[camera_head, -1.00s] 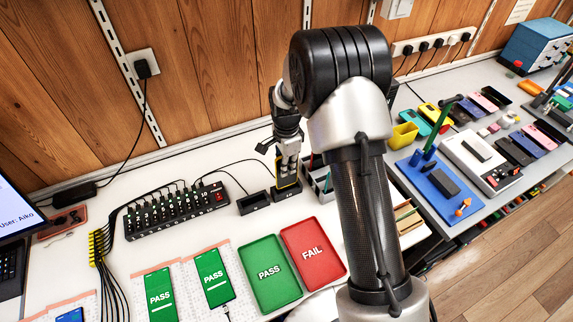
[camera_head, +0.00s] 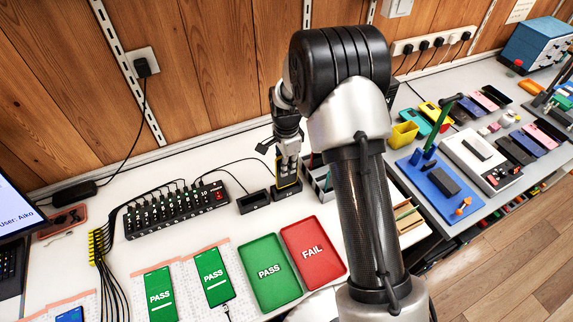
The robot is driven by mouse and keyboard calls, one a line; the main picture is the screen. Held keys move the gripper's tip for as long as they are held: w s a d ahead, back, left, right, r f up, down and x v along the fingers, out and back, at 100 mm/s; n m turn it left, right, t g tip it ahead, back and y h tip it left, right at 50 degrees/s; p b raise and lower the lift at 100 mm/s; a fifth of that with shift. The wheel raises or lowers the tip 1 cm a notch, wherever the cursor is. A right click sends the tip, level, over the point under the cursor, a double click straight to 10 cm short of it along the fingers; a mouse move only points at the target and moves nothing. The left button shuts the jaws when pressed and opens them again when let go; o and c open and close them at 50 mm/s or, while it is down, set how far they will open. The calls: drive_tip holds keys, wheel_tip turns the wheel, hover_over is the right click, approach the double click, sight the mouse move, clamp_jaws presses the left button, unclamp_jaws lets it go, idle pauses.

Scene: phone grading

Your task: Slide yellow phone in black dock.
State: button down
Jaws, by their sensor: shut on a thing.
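My gripper (camera_head: 288,166) points down at the back of the white bench and is shut on the yellow phone (camera_head: 289,182). The phone is upright and mostly hidden between the fingers; a dark face with a yellow edge shows. Its lower end is at a black dock (camera_head: 287,192). I cannot tell how deep it sits in the slot. A second black dock (camera_head: 253,203) stands just left of it and looks empty.
A green PASS tray (camera_head: 268,270) and a red FAIL tray (camera_head: 312,252) lie in front of the docks. A black charging hub (camera_head: 176,211) with cables stands to the left. A grey divided holder (camera_head: 320,178) is close on the right, partly behind my arm.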

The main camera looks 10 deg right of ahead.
drive_tip(key=shift+f, duration=0.45)
drive_tip(key=shift+f, duration=0.1)
drive_tip(key=shift+f+b, duration=0.6)
drive_tip(key=shift+f, duration=0.15)
idle(0.5)
drive_tip(key=shift+f+b, duration=0.35)
drive_tip(key=shift+f, duration=0.15)
drive_tip(key=c, duration=1.6)
unclamp_jaws()
